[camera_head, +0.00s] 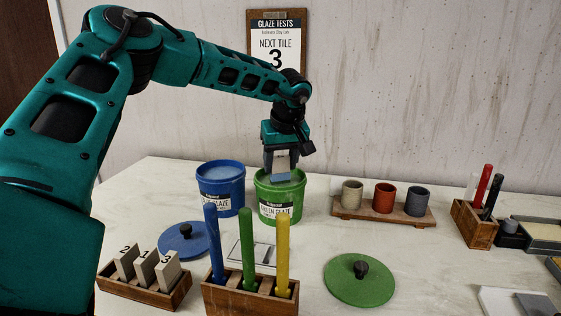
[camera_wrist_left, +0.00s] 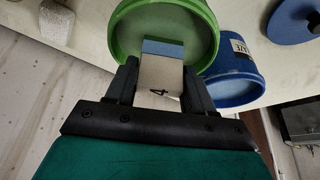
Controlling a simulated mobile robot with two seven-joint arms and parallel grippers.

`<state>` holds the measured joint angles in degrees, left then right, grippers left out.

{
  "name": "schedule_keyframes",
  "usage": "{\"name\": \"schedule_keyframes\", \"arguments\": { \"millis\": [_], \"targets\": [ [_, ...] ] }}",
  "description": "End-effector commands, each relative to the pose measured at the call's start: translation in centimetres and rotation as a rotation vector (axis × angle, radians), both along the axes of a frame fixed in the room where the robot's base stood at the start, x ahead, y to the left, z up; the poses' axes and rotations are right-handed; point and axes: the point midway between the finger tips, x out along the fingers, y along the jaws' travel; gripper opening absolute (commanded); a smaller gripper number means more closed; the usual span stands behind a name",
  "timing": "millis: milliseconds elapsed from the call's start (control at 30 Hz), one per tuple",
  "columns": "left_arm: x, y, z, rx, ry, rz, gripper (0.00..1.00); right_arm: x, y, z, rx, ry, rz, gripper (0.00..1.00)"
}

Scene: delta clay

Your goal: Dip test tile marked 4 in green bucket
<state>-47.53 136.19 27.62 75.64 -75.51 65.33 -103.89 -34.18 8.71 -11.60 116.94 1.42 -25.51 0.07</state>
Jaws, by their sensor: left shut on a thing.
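My left gripper (camera_head: 280,160) is shut on the tile marked 4 (camera_wrist_left: 160,72), pointing down over the green bucket (camera_head: 278,206). The tile (camera_head: 281,164) is pale, with a blue band at its far end in the left wrist view. Its lower end overlaps the bucket's open mouth; I cannot tell whether it touches the liquid. The green bucket also fills the upper middle of the left wrist view (camera_wrist_left: 205,20). Its label reads green glaze. My right gripper is not in view.
A blue bucket (camera_head: 222,190) stands close left of the green one. Tiles 2, 1 and 3 stand in a wooden rack (camera_head: 146,289). Blue, green and yellow sticks stand in a holder (camera_head: 250,299). Blue (camera_head: 185,241) and green (camera_head: 359,280) lids lie in front. Three cups stand on a board (camera_head: 383,214).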

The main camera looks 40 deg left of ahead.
Motion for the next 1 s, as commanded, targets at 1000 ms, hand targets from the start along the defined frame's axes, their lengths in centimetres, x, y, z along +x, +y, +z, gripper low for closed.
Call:
{"name": "schedule_keyframes", "arguments": {
  "millis": [1000],
  "targets": [
    [0.0,0.0,5.1,0.001,-0.001,0.000,0.20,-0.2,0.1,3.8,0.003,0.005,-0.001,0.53]
  ]
}}
